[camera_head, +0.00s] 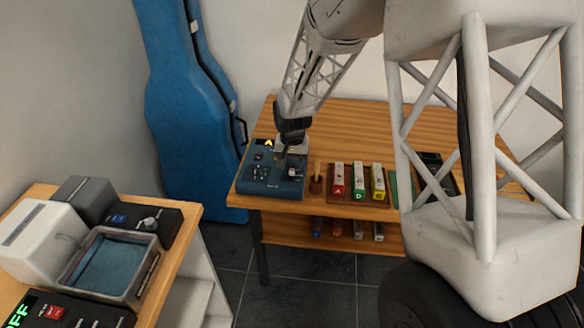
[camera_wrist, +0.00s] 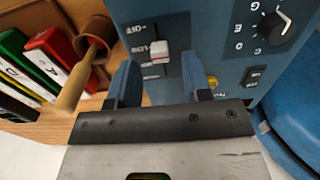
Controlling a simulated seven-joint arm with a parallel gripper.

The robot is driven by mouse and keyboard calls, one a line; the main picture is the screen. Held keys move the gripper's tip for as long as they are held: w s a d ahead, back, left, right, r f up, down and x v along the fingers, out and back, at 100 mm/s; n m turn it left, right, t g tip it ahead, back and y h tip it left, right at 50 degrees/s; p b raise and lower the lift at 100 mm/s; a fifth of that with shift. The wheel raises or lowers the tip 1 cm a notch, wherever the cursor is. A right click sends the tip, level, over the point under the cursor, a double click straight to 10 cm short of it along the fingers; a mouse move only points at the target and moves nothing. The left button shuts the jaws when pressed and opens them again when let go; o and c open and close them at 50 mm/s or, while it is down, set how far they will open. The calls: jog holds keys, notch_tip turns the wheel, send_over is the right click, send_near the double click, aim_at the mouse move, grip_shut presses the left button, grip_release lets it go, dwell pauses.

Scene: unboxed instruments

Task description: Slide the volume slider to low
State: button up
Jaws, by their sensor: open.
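The blue instrument box (camera_head: 262,187) sits at the left end of the wooden table in the head view. In the wrist view, its panel (camera_wrist: 215,40) shows the slider knob (camera_wrist: 158,49), white with a red line, in a short slot with labels beside it. My gripper (camera_wrist: 160,72) is open, with one blue finger on each side of the slot, just below the knob in the picture. No contact with the knob shows. In the head view my gripper (camera_head: 291,143) is over the box and partly hides its panel.
A dial (camera_wrist: 272,28) with letters and a yellow button are on the same panel. A wooden pestle in a brown cup (camera_head: 316,180) stands close beside the box. Colored lettered blocks (camera_head: 358,180) lie further right. A blue instrument case (camera_head: 190,110) stands behind left.

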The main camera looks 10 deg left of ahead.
aim_at(292, 170)
jog(key=shift+r, duration=2.7)
jog(key=shift+s+d+r, duration=0.2)
jog(key=shift+d+r, duration=0.15)
jog(key=shift+r, duration=0.05)
jog(key=s+d+r+t, duration=0.1)
jog(key=s+d+r, duration=1.4)
jog(key=d, duration=0.2)
jog(key=s+d+r, duration=0.1)
jog(key=s+d, duration=0.4)
jog(key=s, duration=0.6)
jog(key=s+d+r+t, duration=0.1)
jog(key=s+d, duration=0.4)
jog(key=s, duration=0.7)
jog(key=shift+d+r+t, duration=0.25)
jog(key=shift+r+t, duration=0.05)
jog(key=shift+r, duration=0.1)
